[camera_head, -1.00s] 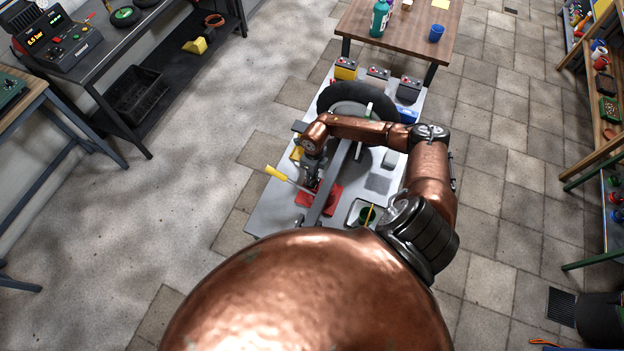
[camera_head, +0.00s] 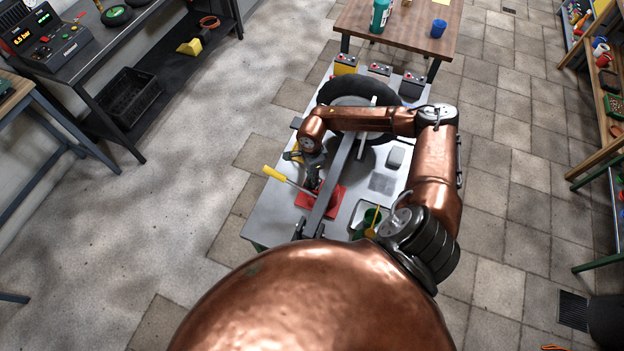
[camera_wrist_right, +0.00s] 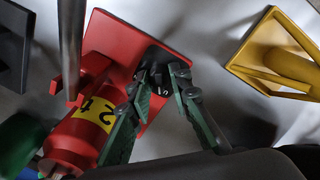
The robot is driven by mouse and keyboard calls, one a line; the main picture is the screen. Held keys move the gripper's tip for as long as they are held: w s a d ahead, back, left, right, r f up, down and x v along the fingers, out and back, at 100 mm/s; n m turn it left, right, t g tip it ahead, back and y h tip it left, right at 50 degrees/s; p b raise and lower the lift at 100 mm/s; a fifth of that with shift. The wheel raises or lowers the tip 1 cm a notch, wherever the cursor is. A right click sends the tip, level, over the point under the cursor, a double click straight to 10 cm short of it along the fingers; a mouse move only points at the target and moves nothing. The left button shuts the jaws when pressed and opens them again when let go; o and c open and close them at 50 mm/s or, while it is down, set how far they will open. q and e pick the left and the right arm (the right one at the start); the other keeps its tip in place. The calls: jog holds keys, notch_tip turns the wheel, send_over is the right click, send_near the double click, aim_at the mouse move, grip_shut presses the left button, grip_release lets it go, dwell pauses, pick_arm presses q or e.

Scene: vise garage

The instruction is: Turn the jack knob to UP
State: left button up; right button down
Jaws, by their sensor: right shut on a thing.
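The red jack (camera_wrist_right: 88,125) with a yellow "2 t" label fills the left and middle of the right wrist view. Its dark knob (camera_wrist_right: 158,72) sits on the red base plate, between the fingers of my right gripper (camera_wrist_right: 160,84). That gripper is shut on the knob. Pale marks show near the knob, but I cannot read its setting. In the head view, the red jack base (camera_head: 333,197) lies on the grey bench top, partly hidden by a grey bar and my right arm. My right gripper (camera_head: 313,180) reaches down beside it. My left gripper is not clearly seen.
A yellow-handled lever (camera_head: 276,173) sticks out left of the jack. A grey bar (camera_head: 333,185) crosses above the base. A black tyre (camera_head: 340,92) lies behind my arm. A yellow frame (camera_wrist_right: 275,58) stands right of the knob in the wrist view.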

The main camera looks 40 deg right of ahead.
jog(key=shift+n+b, duration=0.55)
jog(key=shift+n, duration=0.55)
jog(key=c, duration=1.8)
grip_release()
jog(key=shift+o, duration=0.2)
notch_tip(320, 180, up, 12)
jog(key=shift+w, duration=0.3)
